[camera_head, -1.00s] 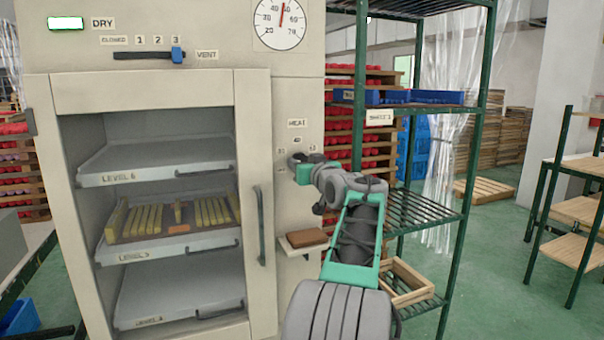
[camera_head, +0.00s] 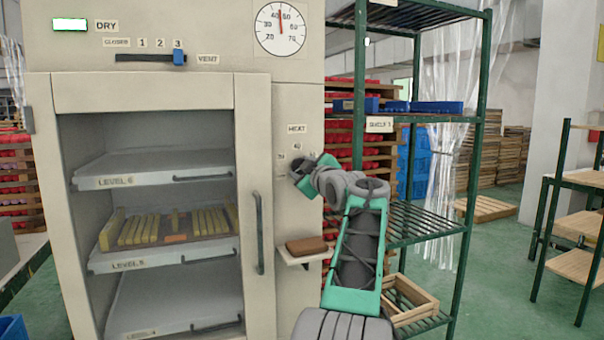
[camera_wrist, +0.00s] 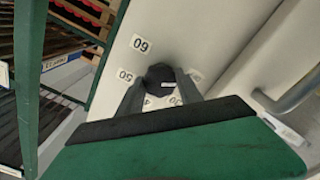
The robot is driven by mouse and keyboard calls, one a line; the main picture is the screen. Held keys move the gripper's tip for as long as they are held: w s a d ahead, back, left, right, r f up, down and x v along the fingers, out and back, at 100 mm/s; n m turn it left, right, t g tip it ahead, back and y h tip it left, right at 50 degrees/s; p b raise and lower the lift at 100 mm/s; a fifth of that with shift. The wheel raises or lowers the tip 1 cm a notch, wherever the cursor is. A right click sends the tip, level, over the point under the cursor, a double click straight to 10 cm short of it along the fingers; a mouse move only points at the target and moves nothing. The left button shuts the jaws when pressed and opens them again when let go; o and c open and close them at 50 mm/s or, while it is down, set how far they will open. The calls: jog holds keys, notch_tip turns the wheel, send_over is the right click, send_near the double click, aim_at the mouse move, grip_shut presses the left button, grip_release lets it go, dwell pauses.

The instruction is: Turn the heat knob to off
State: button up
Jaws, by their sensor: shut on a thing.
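The heat knob (camera_wrist: 159,76) is a dark round knob with a small white mark, on the cabinet's pale front panel. In the wrist view it sits between the two fingers of my gripper (camera_wrist: 158,88), which is shut on it. Number labels surround it; 60 (camera_wrist: 140,44) and 50 (camera_wrist: 125,75) can be read, others are partly covered. In the head view my gripper (camera_head: 300,172) is at the panel below the HEAT label (camera_head: 297,129) and hides the knob. The knob's exact setting cannot be told.
The drying cabinet (camera_head: 150,92) holds several trays. Its vertical door handle (camera_head: 258,232) is left of my gripper. A brown block (camera_head: 306,245) lies on a small ledge below my arm. A green rack (camera_head: 468,150) stands close on the right. The dial (camera_head: 281,29) is above.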

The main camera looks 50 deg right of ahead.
dwell(0.5)
jog(key=o, duration=1.4)
jog(key=shift+c, duration=0.2)
jog(key=v, duration=0.7)
jog(key=shift+s+a+b, duration=0.2)
jog(key=shift+s+b, duration=0.1)
jog(key=shift+s, duration=0.05)
